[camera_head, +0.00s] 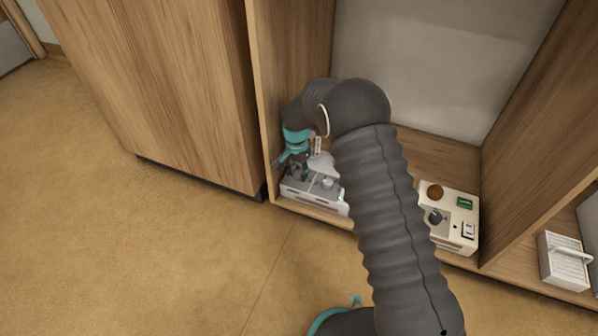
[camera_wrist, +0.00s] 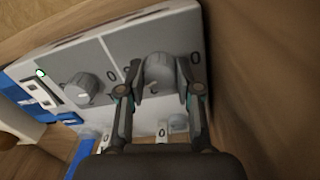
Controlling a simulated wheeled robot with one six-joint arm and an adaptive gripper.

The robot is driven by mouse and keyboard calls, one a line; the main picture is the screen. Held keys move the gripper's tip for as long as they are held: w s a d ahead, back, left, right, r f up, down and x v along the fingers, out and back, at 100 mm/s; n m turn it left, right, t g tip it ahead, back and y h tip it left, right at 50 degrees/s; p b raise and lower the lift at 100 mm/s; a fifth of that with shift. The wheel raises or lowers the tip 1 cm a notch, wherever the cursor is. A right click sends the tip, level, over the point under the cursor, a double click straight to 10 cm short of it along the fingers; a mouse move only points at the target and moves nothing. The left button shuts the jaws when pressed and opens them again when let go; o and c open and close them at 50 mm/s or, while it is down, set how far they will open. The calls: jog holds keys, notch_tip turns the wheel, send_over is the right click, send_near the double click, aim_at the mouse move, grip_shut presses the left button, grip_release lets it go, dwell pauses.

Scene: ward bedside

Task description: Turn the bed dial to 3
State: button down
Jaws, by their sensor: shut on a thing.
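A light box with a grey top panel (camera_head: 331,194) stands on the low shelf, and it also fills the upper wrist view (camera_wrist: 115,45). It carries two grey round dials. My gripper (camera_wrist: 160,74) is shut on one grey dial (camera_wrist: 157,68), with a finger on each side of it. The second dial (camera_wrist: 82,88) stands free, with a pale mark on its side. Zeros are printed on the panel near the dials. I cannot read the held dial's setting. In the head view, my gripper (camera_head: 297,168) is over the box's left part, and my arm covers much of the shelf.
A cream box (camera_head: 455,220) with a brown knob and green display stands on the shelf to the right. A wooden side wall (camera_wrist: 250,80) is close beside my gripper. A green light (camera_wrist: 40,72) shows on the panel. A white basket (camera_head: 563,262) is far right.

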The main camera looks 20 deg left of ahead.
aim_at(297, 172)
jog(key=shift+m, duration=0.5)
jog(key=c, duration=0.8)
grip_release()
jog(key=shift+a+r, duration=0.2)
jog(key=shift+r, duration=3.5)
